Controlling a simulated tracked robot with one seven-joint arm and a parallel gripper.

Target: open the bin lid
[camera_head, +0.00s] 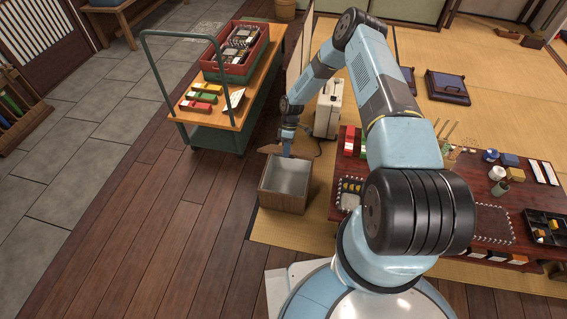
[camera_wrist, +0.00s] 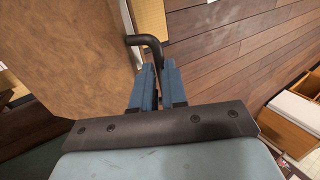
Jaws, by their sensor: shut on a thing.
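The bin (camera_head: 282,200) is a square wooden box with a pale grey inside, standing on the mat edge in the head view. Its inside shows from above. A brown panel, seemingly the lid, shows small at its far side (camera_head: 270,149) and large at the left of the wrist view (camera_wrist: 70,45). My gripper (camera_head: 287,152) is above the far part of the bin. In the wrist view its blue fingers (camera_wrist: 157,75) are shut on a bent black handle (camera_wrist: 149,42) beside the panel. Where the handle joins the panel is hard to see.
A cart (camera_head: 213,131) with a red crate (camera_head: 235,75) stands behind left of the bin. A pale case (camera_head: 328,108) stands close behind right. A low table (camera_head: 480,180) with lunch things lies right. The plank floor (camera_head: 150,230) is clear. A wooden box edge shows in the wrist view (camera_wrist: 295,120).

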